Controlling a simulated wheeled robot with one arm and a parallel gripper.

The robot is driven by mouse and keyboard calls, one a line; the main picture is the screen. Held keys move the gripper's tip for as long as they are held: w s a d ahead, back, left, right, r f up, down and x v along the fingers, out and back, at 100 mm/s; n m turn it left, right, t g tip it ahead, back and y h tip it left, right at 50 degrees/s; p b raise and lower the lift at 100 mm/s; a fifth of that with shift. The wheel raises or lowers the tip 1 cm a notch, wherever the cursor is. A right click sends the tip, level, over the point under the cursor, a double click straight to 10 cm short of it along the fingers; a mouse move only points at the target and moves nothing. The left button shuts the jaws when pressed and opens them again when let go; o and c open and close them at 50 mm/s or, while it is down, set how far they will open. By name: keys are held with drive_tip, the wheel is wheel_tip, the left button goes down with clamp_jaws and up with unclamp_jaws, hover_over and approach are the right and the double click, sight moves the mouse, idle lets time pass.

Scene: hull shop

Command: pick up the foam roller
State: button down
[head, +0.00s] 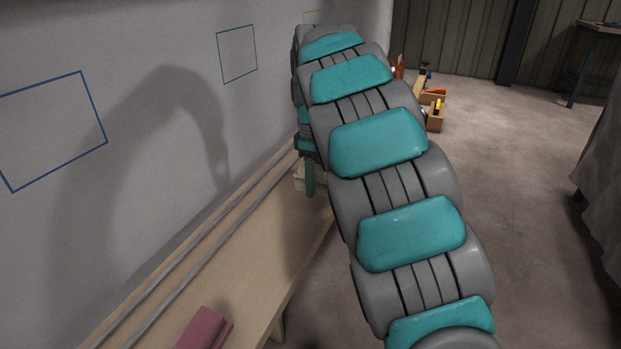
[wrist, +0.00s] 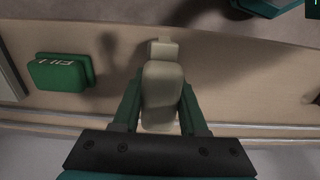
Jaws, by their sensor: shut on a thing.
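A pale cream, rounded thing (wrist: 162,92) with a narrower block at its far end sits between my fingers in the wrist view. I take it to be the foam roller, though its full shape is not clear. My gripper (wrist: 160,108) is shut on it, with a green finger along each side. In the head view my gripper (head: 309,176) points down at the far part of the bench, and a bit of the cream thing (head: 299,179) shows beside its finger. My arm hides the rest. I cannot tell whether the thing touches the bench.
The long wooden bench (head: 235,245) runs along the wall, with grey rails at its back. A pink block (head: 205,328) lies at the near end. A green box with white lettering (wrist: 60,72) lies left of my gripper. A wooden box (head: 436,118) stands beyond, with open floor at right.

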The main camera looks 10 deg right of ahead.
drive_tip(key=s+d+r+b, duration=0.1)
drive_tip(key=s+d, duration=0.1)
drive_tip(key=s, duration=1)
drive_tip(key=shift+s, duration=0.3)
drive_tip(key=shift+r, duration=0.1)
drive_tip(key=c, duration=1)
unclamp_jaws()
clamp_jaws()
drive_tip(key=shift+w, duration=0.1)
